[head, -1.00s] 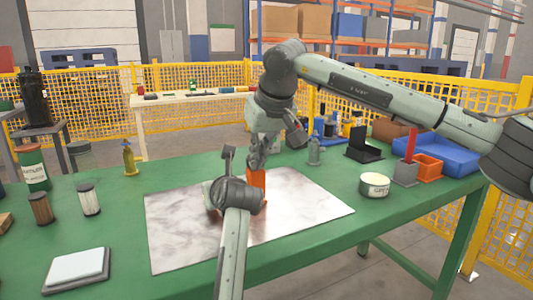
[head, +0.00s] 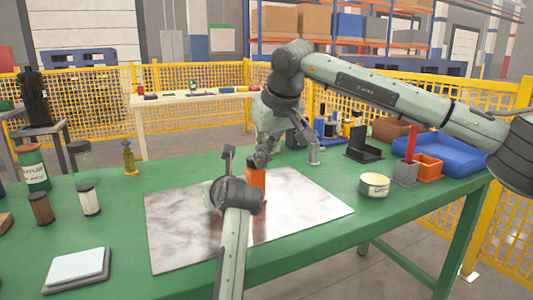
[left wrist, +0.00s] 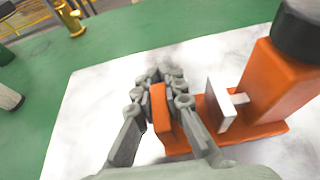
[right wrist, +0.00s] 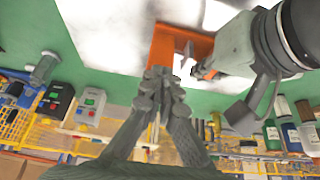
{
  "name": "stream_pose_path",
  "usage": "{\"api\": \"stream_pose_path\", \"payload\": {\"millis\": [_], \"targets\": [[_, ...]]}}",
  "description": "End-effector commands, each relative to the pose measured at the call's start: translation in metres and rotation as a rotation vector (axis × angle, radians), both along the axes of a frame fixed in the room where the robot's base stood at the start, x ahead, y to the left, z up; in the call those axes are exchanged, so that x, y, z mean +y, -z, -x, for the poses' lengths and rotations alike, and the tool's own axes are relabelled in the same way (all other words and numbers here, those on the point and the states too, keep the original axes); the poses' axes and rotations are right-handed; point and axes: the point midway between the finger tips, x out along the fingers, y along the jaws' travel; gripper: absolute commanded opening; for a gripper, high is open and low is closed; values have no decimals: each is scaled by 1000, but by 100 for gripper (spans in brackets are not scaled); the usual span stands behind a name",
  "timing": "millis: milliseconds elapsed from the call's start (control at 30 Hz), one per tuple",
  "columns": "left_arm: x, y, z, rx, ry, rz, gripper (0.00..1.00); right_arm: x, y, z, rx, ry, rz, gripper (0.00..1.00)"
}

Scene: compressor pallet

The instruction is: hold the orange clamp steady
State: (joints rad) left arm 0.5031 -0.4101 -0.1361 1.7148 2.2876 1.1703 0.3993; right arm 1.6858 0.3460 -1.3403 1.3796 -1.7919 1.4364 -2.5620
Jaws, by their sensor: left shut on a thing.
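The orange clamp (head: 257,178) stands on the pale metal sheet (head: 310,198) on the green table, partly hidden behind my left gripper. In the left wrist view it has a tall orange block (left wrist: 275,83) with a dark top, and a flat base. My left gripper (left wrist: 160,82) is shut on an upright orange tab of the clamp. My right gripper (head: 262,161) comes down from above, with its fingertips close to the top of the clamp. In the right wrist view its fingertips (right wrist: 158,76) are together, in front of the orange part (right wrist: 178,48); contact cannot be told.
A scale (head: 77,269) and several jars stand at the left. The front of the sheet is clear.

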Motion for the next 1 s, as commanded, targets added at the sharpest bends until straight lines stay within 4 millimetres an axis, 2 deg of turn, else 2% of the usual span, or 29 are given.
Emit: {"api": "stream_pose_path", "payload": {"millis": [433,1000], "targets": [[0,0,0,0,0,-1,0,-10,0,-8,0,1,0,0],[0,0,0,0,1,0,0,-12,-1,-8,-2,1,-1,0]]}}
